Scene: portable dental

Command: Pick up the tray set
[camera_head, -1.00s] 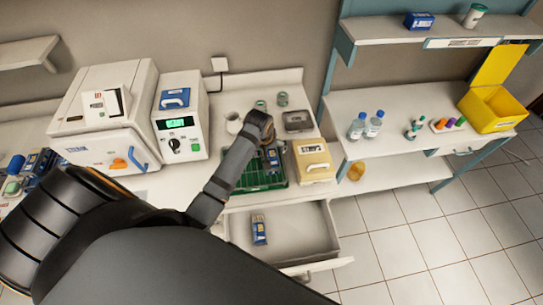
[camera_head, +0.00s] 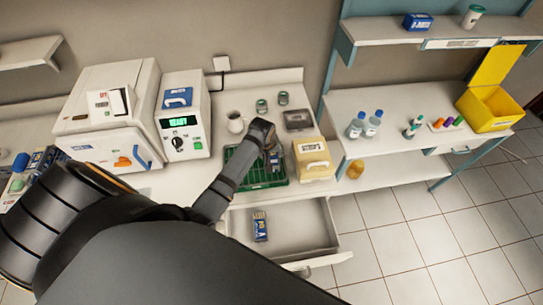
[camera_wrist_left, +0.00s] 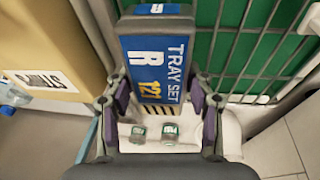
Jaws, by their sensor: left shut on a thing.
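I cannot tell whether the set is touching the rack. My right gripper is not in view.
A beige lidded box (camera_head: 313,160) stands close to the right of the rack. A grey box (camera_head: 297,119) and a white mug (camera_head: 235,122) stand behind. The open drawer (camera_head: 300,228) below holds another blue-labelled block (camera_head: 260,226). The sterilizer (camera_head: 184,120) is left.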

